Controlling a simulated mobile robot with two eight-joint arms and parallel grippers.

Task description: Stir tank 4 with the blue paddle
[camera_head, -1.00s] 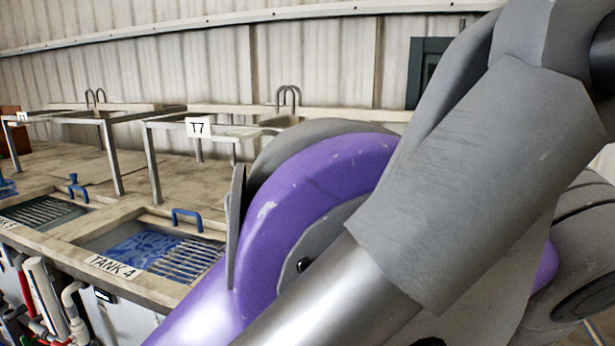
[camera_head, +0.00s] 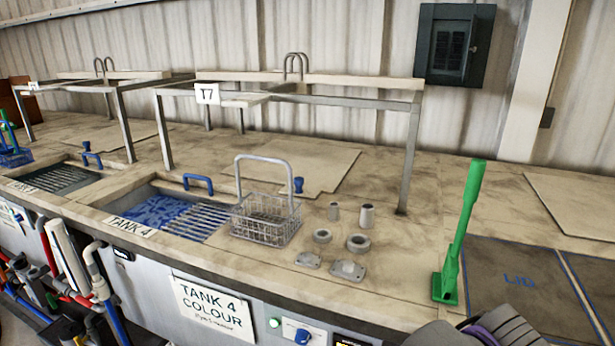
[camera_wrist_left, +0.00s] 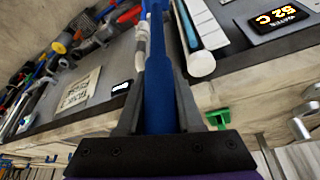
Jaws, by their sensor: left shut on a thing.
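Tank 4 (camera_head: 163,212) is set into the bench at left centre in the head view. Blue liquid shows at its left part, and a slatted grate covers its right part. A blue handle (camera_head: 198,183) stands at its back edge. In the left wrist view my left gripper (camera_wrist_left: 160,118) is shut on a blue shaft, the blue paddle (camera_wrist_left: 158,75). The paddle's ends run out of view or are hidden. My left gripper does not show in the head view, so its place relative to tank 4 cannot be told. My right gripper is not in view.
A wire basket (camera_head: 266,217) stands at tank 4's right side, with several small metal parts (camera_head: 347,270) right of it. A frame labelled T7 (camera_head: 207,94) stands behind. A green upright tool (camera_head: 461,235) stands farther right. Pipes (camera_head: 70,262) and tools crowd the bench front.

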